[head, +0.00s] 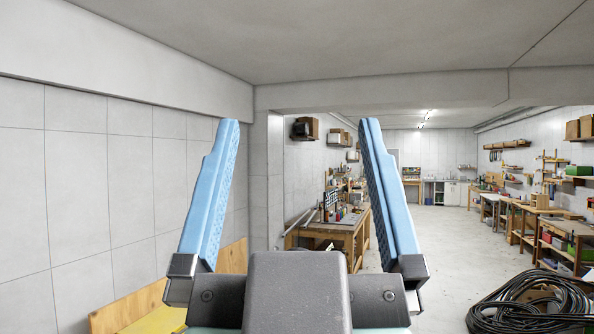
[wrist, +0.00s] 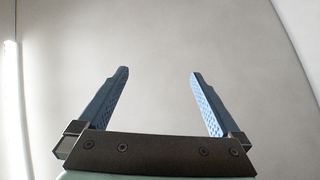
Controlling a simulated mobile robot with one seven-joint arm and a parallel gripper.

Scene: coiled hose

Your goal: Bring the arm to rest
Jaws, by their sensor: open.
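My gripper (head: 298,130) stands upright close in front of the head camera, its two blue textured fingers pointing up. The fingers are wide apart with nothing between them. In the wrist view the same gripper (wrist: 158,72) shows both fingers spread and empty against a plain pale grey surface. The coiled dark hose (head: 530,305) lies on the floor at the lower right of the head view, well apart from my gripper. Its lower part is cut off by the picture's edge.
A wooden workbench (head: 345,236) with tools stands behind my gripper. More benches (head: 568,230) line the right wall. A wooden board (head: 125,305) is at the lower left by the tiled wall (head: 80,190). The concrete floor (head: 450,245) in the middle is clear.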

